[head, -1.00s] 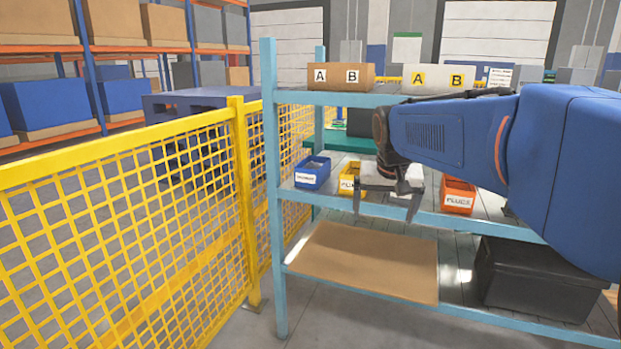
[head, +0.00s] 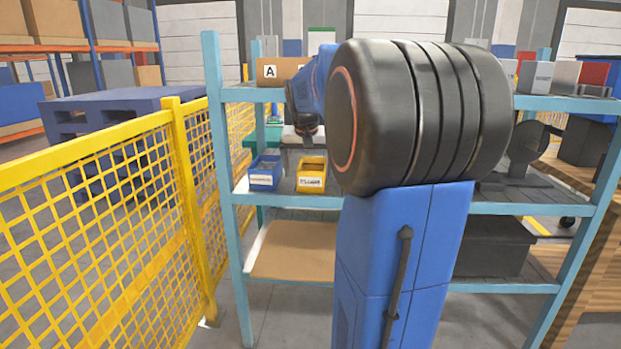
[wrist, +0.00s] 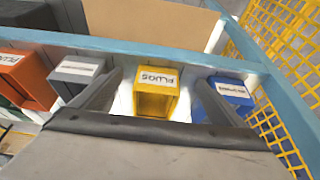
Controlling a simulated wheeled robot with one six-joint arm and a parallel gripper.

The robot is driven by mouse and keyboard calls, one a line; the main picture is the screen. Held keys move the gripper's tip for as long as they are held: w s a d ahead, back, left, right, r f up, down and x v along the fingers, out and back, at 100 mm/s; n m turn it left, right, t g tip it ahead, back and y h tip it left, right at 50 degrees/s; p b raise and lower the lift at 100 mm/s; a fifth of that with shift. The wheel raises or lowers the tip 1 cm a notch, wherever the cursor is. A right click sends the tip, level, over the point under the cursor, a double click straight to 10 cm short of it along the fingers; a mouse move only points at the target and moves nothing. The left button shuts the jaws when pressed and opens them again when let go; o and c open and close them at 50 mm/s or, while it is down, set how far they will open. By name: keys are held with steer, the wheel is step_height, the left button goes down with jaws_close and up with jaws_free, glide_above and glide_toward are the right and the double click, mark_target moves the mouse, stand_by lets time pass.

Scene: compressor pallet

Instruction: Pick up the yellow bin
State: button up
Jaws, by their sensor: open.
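The yellow bin (head: 312,176) stands upright on the middle shelf of the blue rack, with a white label on its front. It also shows in the wrist view (wrist: 154,103), upside down, with its label reading PLUGS. My gripper (wrist: 157,92) is open, and its two dark fingers lie on either side of the yellow bin in that picture. I cannot tell how far the fingertips are from the bin. In the head view my arm hides most of the gripper.
A blue bin (wrist: 228,97) and a grey bin (wrist: 77,73) flank the yellow one, with an orange bin (wrist: 27,78) beyond. The shelf edge (wrist: 190,58) runs along their fronts. A yellow mesh fence (head: 100,200) stands left of the rack. A cardboard sheet (head: 295,250) lies below.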

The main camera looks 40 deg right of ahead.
mark_target(311, 173)
steer(key=w+d+f, duration=0.1)
steer(key=d, duration=0.1)
steer(key=w+d+f, duration=0.3)
steer(key=w+d, duration=0.1)
steer(key=shift+w+d+f, duration=0.1)
steer(key=shift+f, duration=0.25)
steer(key=c, duration=1.2)
